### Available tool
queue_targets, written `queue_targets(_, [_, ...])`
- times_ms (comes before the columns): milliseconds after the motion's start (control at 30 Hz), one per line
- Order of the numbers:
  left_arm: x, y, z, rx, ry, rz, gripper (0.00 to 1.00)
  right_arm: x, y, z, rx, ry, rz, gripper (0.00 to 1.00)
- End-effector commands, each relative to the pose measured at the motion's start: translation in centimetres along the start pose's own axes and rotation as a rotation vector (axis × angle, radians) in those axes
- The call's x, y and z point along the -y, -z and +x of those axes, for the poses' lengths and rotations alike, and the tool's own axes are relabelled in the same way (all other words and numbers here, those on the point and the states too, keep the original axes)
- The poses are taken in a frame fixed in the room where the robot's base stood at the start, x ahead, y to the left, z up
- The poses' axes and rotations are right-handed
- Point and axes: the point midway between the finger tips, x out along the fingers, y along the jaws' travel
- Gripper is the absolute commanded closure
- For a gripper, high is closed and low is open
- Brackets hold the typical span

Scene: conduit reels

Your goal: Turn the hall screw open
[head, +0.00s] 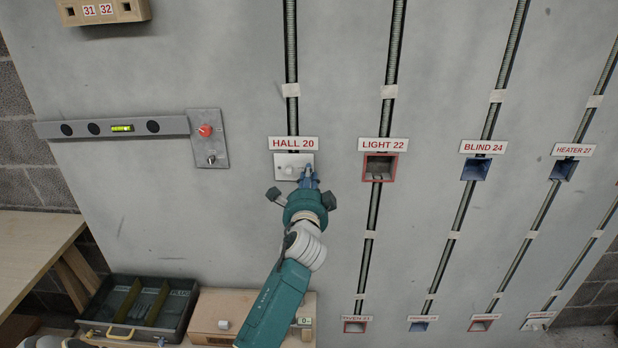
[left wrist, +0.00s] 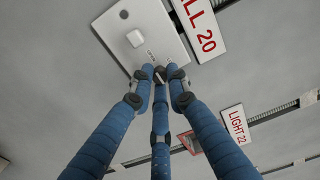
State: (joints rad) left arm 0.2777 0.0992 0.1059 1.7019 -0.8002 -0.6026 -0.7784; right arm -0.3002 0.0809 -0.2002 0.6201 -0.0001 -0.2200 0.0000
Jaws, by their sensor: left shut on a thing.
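The hall plate (head: 283,161) is a small white cover under the red-lettered HALL 20 label (head: 293,143), with a pale square knob (head: 291,170) on it. In the left wrist view the plate (left wrist: 160,33) is tilted, with the knob (left wrist: 135,38) near its middle. My left gripper (head: 308,179) reaches up to the plate's lower right corner. In the left wrist view its three blue fingers (left wrist: 160,76) are closed together on the hall screw at the plate's edge. The fingertips hide most of the screw, so its turn cannot be seen. My right gripper is not in view.
The LIGHT 22 box (head: 379,168) is open, just right of my left gripper. An open toolbox (head: 138,310) and a wooden box (head: 222,310) stand below.

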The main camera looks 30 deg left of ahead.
Motion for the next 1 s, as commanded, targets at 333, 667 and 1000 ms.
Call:
queue_targets(333, [0.0,-0.2,0.0,0.004,0.000,0.002,0.65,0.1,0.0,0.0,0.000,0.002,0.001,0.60])
queue_targets(667, [-0.1,0.0,-0.9,0.001,0.000,0.002,0.65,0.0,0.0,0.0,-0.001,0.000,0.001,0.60])
queue_targets(1000, [-0.1,-0.2,-7.8,0.002,-0.002,0.001,0.65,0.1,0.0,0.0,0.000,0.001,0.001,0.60])
